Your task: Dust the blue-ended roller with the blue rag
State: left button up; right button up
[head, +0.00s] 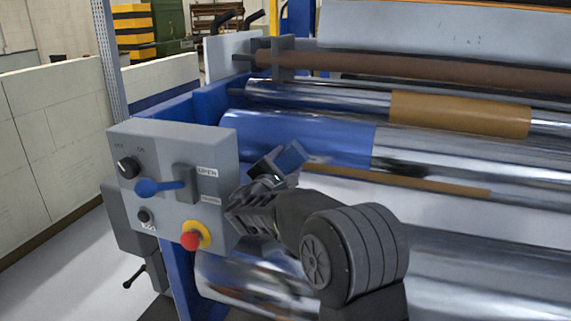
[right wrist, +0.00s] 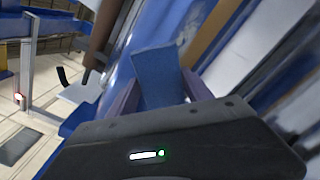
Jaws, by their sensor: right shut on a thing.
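The blue-ended roller (head: 300,138) is a shiny metal cylinder with a blue left end, running across the machine in the head view. My right gripper (head: 277,165) is just below and in front of its blue end. It is shut on the blue rag (head: 291,157), a small dark blue piece. In the right wrist view the blue rag (right wrist: 157,78) stands up between the fingers, with a blue roller surface behind it. I cannot tell whether the rag touches the roller. My left gripper is not in view.
A grey control box (head: 172,185) with a blue lever (head: 160,187) and a red stop button (head: 190,240) stands close left of my right gripper. A roller with a tan band (head: 460,114) lies behind. Another metal roller (head: 250,280) is below.

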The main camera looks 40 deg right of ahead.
aim_at(301, 165)
jog(key=shift+x, duration=0.95)
dwell(0.4)
jog(key=shift+s+d+f+b, duration=0.1)
jog(key=shift+s+d+b, duration=0.35)
jog(key=shift+s+b, duration=0.35)
jog(key=shift+s+d+b, duration=0.45)
jog(key=shift+s+b, duration=0.15)
jog(key=shift+s+d, duration=0.15)
jog(key=shift+s, duration=0.15)
jog(key=shift+s+d+b, duration=0.55)
jog(key=shift+s+b, duration=0.1)
jog(key=shift+b, duration=0.05)
jog(key=shift+s+d+b, duration=0.45)
jog(key=shift+s+d, duration=0.05)
jog(key=shift+s, duration=0.15)
jog(key=shift+s+d, duration=0.25)
jog(key=shift+s, duration=0.05)
